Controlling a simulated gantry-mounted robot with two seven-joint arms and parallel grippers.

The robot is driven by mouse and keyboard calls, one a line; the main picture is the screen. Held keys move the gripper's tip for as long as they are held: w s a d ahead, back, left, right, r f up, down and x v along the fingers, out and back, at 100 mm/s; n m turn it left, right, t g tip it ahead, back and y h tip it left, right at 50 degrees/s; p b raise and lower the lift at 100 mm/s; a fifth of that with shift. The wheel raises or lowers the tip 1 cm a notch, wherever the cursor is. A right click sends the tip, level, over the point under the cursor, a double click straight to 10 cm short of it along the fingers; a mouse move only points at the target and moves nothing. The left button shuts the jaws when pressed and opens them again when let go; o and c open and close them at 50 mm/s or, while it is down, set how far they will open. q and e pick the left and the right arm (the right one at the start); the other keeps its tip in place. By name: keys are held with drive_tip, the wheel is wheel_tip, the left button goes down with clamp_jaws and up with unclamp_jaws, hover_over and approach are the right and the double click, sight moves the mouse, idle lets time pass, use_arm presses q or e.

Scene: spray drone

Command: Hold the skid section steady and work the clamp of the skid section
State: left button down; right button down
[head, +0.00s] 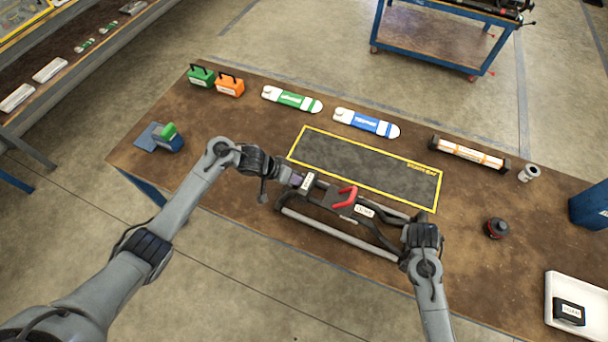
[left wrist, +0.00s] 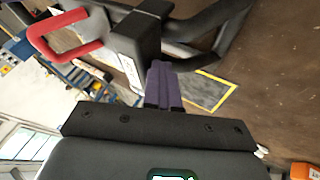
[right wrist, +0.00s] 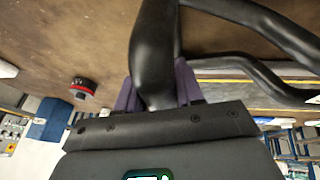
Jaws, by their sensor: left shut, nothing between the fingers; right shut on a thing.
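The skid section (head: 322,229), a frame of grey and black tubes, is at the table's front edge, before the marked mat. Its clamp has a red lever (head: 346,197), which also shows in the left wrist view (left wrist: 62,38), standing out from a black block (left wrist: 138,42).
The yellow-edged dark mat (head: 350,170) is empty. Behind it lie a green-and-white pack (head: 291,99), a blue-and-white pack (head: 367,123) and an orange-banded tube (head: 468,154). A red-and-black knob (head: 496,228) and a white tray (head: 560,330) are at right.

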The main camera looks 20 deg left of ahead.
sight(305, 184)
use_arm(q)
drive_tip(key=d, duration=0.4)
drive_tip(key=shift+s+d, duration=0.15)
drive_tip(key=shift+d, duration=0.05)
use_arm(e)
drive_tip(key=shift+a, duration=0.1)
use_arm(q)
drive_tip(key=shift+a, duration=0.5)
drive_tip(key=s+a+r, duration=0.3)
drive_tip(key=a+r, duration=0.5)
drive_tip(key=shift+s, duration=0.2)
drive_tip(key=shift+a, duration=0.1)
use_arm(e)
drive_tip(key=c, duration=0.6)
unclamp_jaws()
drive_tip(key=shift+c, duration=0.2)
